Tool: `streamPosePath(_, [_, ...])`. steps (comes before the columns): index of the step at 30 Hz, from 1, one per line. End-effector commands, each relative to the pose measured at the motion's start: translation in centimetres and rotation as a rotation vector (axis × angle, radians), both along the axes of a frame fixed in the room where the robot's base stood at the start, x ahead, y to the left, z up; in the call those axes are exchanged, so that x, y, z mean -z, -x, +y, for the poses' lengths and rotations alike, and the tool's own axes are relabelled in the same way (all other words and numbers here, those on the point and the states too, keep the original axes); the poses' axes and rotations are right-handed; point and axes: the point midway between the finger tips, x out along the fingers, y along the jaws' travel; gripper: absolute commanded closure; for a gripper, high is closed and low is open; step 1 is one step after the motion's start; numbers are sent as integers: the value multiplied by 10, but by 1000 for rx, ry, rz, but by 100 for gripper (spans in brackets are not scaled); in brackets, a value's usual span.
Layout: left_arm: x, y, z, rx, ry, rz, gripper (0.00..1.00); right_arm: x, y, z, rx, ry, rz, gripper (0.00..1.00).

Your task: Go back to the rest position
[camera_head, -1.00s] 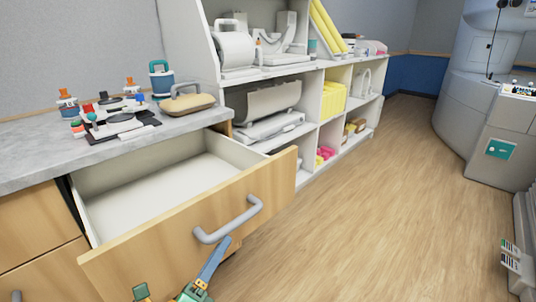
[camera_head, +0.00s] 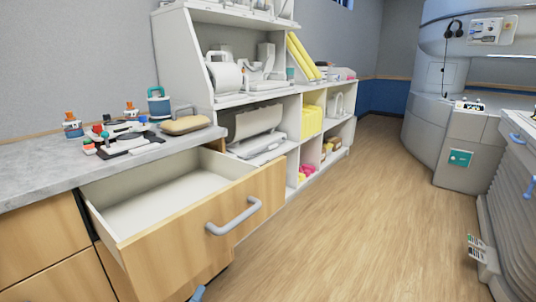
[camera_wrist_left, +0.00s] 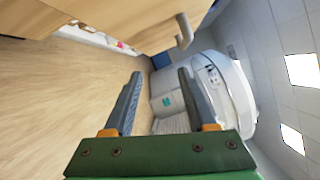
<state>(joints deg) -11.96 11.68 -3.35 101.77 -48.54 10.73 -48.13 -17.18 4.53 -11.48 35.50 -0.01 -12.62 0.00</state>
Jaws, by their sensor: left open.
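My left gripper is open and empty in the left wrist view (camera_wrist_left: 160,74), with its two grey-blue fingers well apart. In the head view only a small blue tip of it (camera_head: 198,293) shows at the bottom edge, below the drawer. The wooden drawer (camera_head: 200,245) is pulled out and looks empty inside. Its grey handle (camera_head: 234,216) is clear of the gripper; the handle also shows at the top of the left wrist view (camera_wrist_left: 184,31). My right gripper is in neither view.
The grey counter (camera_head: 40,173) holds bottles, a black tray with small items and a tan pad (camera_head: 185,125). White shelves (camera_head: 290,135) line the wall. The scanner (camera_head: 425,130) stands at the right. The wooden floor (camera_head: 360,220) between is clear.

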Motion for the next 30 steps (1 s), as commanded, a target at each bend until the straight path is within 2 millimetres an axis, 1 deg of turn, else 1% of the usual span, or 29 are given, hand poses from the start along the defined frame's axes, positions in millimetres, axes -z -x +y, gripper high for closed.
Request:
streamPosePath(5, [52,4,9,-48,153,169,43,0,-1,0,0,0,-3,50])
streamPosePath(8, [93,13,15,-97,276,302,43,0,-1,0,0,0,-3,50])
streamPosePath(9, [112,18,17,-123,331,361,43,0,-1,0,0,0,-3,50])
streamPosePath(11, [142,29,22,-171,417,455,43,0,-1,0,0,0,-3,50])
streamPosePath(12, [163,39,24,-208,479,522,43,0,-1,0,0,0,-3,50])
streamPosePath(14, [199,58,27,-278,580,633,43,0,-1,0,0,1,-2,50])
streamPosePath(15, [224,75,30,-338,653,714,43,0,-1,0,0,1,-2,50])
streamPosePath(17, [264,107,32,-447,768,841,43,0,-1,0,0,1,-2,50])
streamPosePath(18, [289,132,34,-530,842,926,43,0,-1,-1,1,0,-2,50])
streamPosePath(20, [321,171,35,-659,941,1036,43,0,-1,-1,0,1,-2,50])
streamPosePath(21, [338,196,36,-744,999,1097,43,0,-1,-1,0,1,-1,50])
streamPosePath(23, [358,233,35,-869,1071,1175,43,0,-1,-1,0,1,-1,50])
streamPosePath(24, [369,258,35,-951,1111,1221,43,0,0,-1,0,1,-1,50])
streamPosePath(25, [376,275,35,-1012,1137,1250,43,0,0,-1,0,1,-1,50])
streamPosePath(26, [381,292,35,-1073,1161,1276,43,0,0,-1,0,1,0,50])
streamPosePath(27, [388,315,35,-1153,1191,1308,43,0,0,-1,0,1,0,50])
streamPosePath(29, [395,348,34,-1274,1229,1346,43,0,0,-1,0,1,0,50])
streamPosePath(30, [398,370,33,-1358,1249,1369,43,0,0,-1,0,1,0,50])
